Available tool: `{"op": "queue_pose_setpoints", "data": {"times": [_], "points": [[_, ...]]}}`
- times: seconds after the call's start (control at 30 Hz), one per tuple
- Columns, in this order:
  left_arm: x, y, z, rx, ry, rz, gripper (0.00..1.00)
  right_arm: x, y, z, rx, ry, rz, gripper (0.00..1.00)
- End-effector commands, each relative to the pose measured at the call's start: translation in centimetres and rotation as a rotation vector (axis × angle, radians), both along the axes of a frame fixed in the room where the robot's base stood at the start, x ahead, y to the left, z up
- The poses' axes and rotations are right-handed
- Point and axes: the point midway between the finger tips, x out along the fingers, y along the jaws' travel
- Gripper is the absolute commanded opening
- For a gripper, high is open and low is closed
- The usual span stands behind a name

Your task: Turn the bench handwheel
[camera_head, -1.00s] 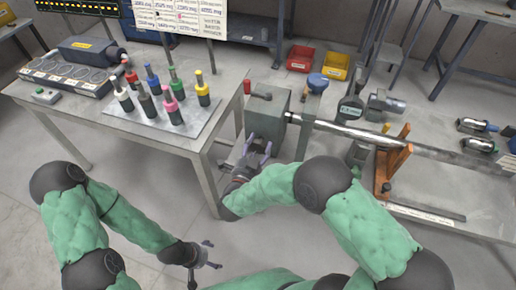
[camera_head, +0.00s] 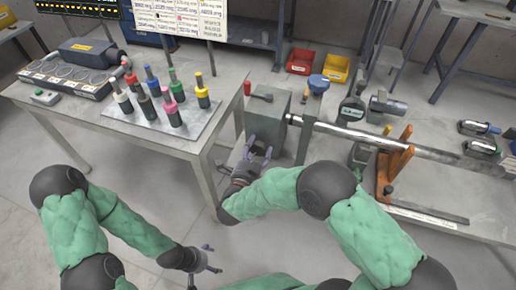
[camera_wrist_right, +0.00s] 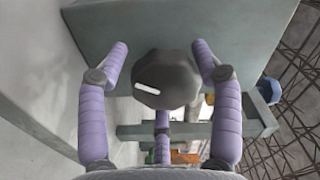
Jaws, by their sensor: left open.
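A dark grey lobed handwheel (camera_wrist_right: 166,80) with a white mark shows in the right wrist view, in front of the flat face of a grey-green housing (camera_wrist_right: 200,30). In the head view the housing (camera_head: 266,112) stands at the left end of the bench; I cannot make out the handwheel there. My right gripper (camera_head: 259,152) is just in front of the housing. Its purple fingers (camera_wrist_right: 160,90) are spread on both sides of the handwheel, with visible gaps and no clear contact. My left gripper (camera_head: 215,258) is open and empty, low over the floor.
A table (camera_head: 190,145) with several coloured bottles on a plate stands to the left, close to my right gripper. A long metal shaft (camera_head: 400,145) runs right from the housing past an orange bracket (camera_head: 393,165). Red (camera_head: 300,62) and yellow (camera_head: 336,68) bins lie behind.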

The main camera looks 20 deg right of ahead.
Motion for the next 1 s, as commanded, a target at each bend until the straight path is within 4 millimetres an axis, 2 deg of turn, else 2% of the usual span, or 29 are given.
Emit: {"op": "queue_pose_setpoints", "data": {"times": [0.47,0.57,1.0], "points": [[0.0,0.0,0.0,0.000,0.000,0.000,0.81,-0.4,0.2,0.2,0.000,-0.005,-0.004,0.82],[0.0,0.0,0.0,0.000,0.000,0.000,0.81,-1.3,0.9,0.2,0.000,-0.005,-0.002,0.82],[0.0,0.0,0.0,0.000,0.000,0.000,0.81,-7.5,5.1,0.2,-0.001,-0.005,0.000,0.82]]}}
